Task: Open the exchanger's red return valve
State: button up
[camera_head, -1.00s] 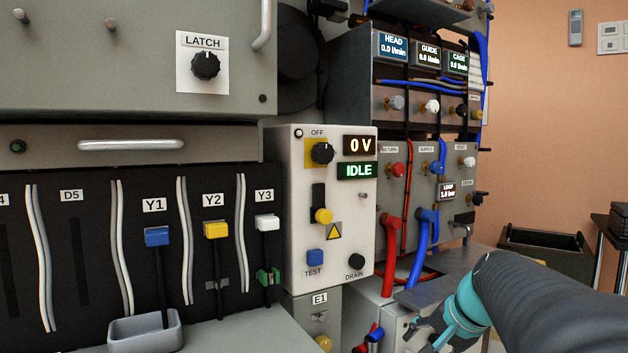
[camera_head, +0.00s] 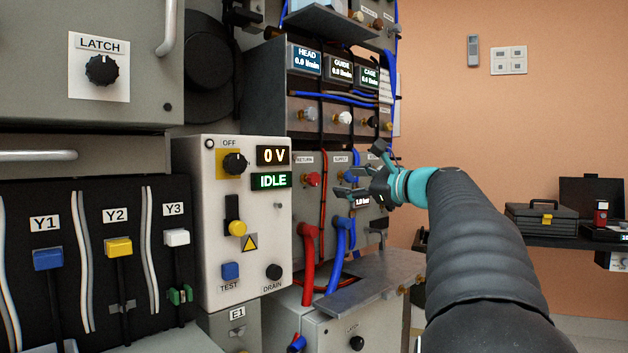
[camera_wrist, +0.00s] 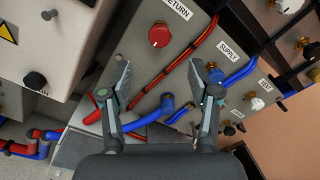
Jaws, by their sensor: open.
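The red return valve knob (camera_head: 312,180) sits on the grey exchanger panel under the RETURN label, with the red hose below it. In the wrist view the red knob (camera_wrist: 159,35) is at the top, left of the blue supply knob (camera_wrist: 217,76). My gripper (camera_head: 362,172) is in front of the panel, to the right of the red knob and close to the supply side. Its two fingers (camera_wrist: 162,82) are spread wide with nothing between them. In the wrist view the red knob lies beyond the fingertips, apart from them. My gripper partly hides the supply knob in the head view.
A white control box (camera_head: 262,285) with 0 V and IDLE displays stands left of the panel. Red (camera_head: 309,255) and blue (camera_head: 341,240) hoses hang below the valves. A metal shelf (camera_head: 375,280) juts out under them. A black toolbox (camera_head: 541,220) stands on the right.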

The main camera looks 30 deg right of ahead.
aim_at(316, 179)
jog(key=p+x, duration=0.1)
jog(key=x, duration=1)
jog(key=shift+w+a, duration=0.15)
jog(key=shift+w, duration=0.25)
jog(key=c, duration=1.2)
